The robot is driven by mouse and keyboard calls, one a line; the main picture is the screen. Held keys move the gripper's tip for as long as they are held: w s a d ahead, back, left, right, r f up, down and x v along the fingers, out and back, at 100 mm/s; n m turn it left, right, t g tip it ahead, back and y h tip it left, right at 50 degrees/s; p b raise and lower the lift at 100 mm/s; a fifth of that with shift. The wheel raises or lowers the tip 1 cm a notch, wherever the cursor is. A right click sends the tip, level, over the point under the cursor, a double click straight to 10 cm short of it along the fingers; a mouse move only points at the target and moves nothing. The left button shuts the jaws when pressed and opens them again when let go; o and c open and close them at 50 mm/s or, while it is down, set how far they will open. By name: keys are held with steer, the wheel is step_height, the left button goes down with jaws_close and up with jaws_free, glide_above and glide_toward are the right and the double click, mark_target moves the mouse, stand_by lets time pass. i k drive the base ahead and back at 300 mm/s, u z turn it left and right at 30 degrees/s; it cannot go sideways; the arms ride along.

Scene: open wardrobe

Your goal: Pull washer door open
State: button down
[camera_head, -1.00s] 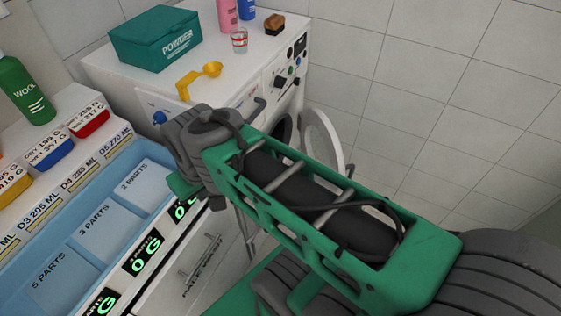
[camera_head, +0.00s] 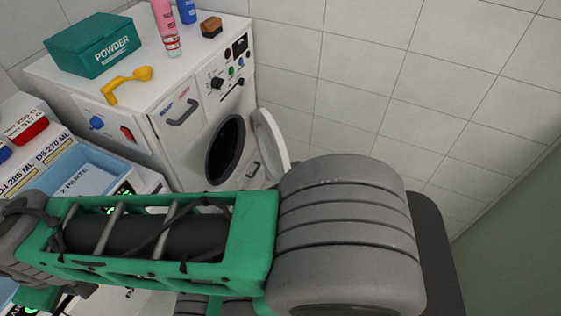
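The white washer (camera_head: 176,140) stands at the upper left with its control knobs on the front. Its round door (camera_head: 270,143) is swung open to the right of the dark drum opening (camera_head: 225,150). The door stands clear of the front at a wide angle. My green and grey arm crosses the lower part of the picture, below and in front of the washer. My gripper is not in view; the arm runs out past the left edge. The bottom of the door is close to my arm's outline in the picture, and I cannot tell whether they touch.
On the washer top are a teal powder box (camera_head: 92,44), a yellow scoop (camera_head: 127,84), a pink bottle (camera_head: 164,22) and a brown brush (camera_head: 211,27). A blue tray (camera_head: 85,173) is at the left. The tiled wall is right of the door.

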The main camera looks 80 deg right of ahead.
mark_target(261, 117)
steer(key=k, duration=0.4)
steer(key=z, duration=0.95)
steer(key=i, duration=0.5)
steer(key=u, duration=0.05)
